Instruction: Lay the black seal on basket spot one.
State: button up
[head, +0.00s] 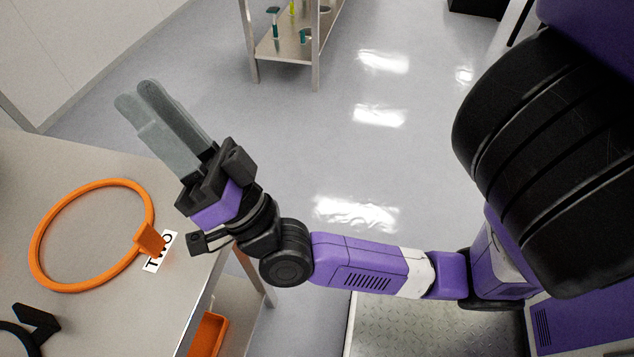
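A black ring-like piece with an upright tab (36,326), which looks like the black seal, lies on the metal table at the lower left. The picture edge cuts off most of it. My gripper (137,95) is up and to the right of it, well apart, past the table's far right corner. Its two grey fingers point to the upper left and overlap from this angle, so the gap between them cannot be judged. Nothing shows held in them. I see no basket and no spot marked one.
An orange ring with a tab (38,240) lies on the metal table (60,165) beside a white label reading TWO (152,265). An orange bin (207,335) sits below the table. A shelf (290,48) with small items stands at the back. The floor between is clear.

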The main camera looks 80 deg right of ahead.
jog(key=s+a+f+n+g+y, duration=0.3)
jog(key=s+f, duration=0.6)
jog(key=f, duration=0.4)
jog(key=s+a+f+n+g+y, duration=0.3)
jog(key=s+f+n+g+y, duration=0.2)
jog(key=f, duration=0.9)
jog(key=s+n+g, duration=0.2)
jog(key=s+g, duration=0.2)
jog(key=g, duration=0.1)
jog(key=shift+s, duration=0.2)
jog(key=shift+a+r, duration=0.1)
notch_tip(320, 180, up, 14)
jog(key=p, duration=1.3)
jog(key=shift+p, duration=0.35)
